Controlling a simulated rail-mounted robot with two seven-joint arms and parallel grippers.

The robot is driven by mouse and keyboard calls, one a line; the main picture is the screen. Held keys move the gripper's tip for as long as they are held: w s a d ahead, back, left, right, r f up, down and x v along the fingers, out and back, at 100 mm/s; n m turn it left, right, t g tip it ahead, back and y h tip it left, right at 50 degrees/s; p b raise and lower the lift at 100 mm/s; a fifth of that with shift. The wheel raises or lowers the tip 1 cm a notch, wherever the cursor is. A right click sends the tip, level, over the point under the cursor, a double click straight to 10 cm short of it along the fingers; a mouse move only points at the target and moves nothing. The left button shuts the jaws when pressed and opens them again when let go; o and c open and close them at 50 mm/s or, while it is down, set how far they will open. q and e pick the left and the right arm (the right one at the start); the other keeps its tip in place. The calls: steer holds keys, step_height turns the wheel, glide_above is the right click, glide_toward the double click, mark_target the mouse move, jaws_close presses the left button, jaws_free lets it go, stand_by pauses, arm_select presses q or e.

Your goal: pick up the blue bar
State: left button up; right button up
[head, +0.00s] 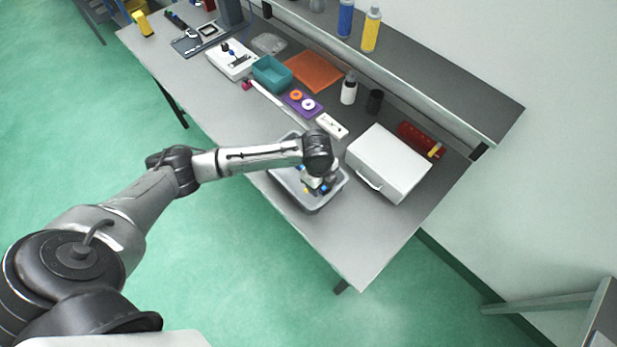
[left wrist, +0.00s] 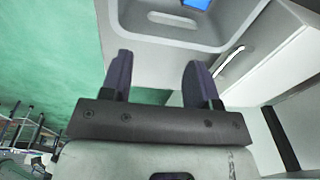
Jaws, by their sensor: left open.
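A grey bin (head: 328,203) stands on the table below my left arm's end in the head view. My left gripper (head: 317,184) is over this bin, and its fingertips are hard to make out there. In the left wrist view the left gripper (left wrist: 158,75) is open, with its two dark fingers apart and nothing between them. A blue piece (left wrist: 197,3), likely the blue bar, lies in the bin (left wrist: 225,35) at the top edge, mostly cut off and beyond the fingertips. Small blue and yellow bits show around the gripper in the head view, too small to name surely.
A white box with a handle (head: 388,160) stands just right of the bin. A raised shelf (head: 440,85) runs along the back. The table's front right corner is clear.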

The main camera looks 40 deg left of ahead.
arm_select(q)
steer(key=w+a+r+m+b, duration=0.1)
steer(key=w+a+b, duration=0.2)
steer(key=w+a, duration=0.5)
steer(key=shift+g+y, duration=0.3)
steer(key=shift+y, duration=0.1)
steer(key=f, duration=0.2)
steer(key=s+a+f, duration=0.1)
steer(key=f, duration=0.1)
steer(key=s+a+f, duration=0.1)
steer(key=f, duration=0.1)
steer(key=shift+a+f, duration=0.25)
steer(key=shift+f, duration=0.05)
steer(key=shift+w+d+f, duration=0.1)
steer(key=shift+d+f, duration=0.05)
steer(key=shift+f, duration=3.05)
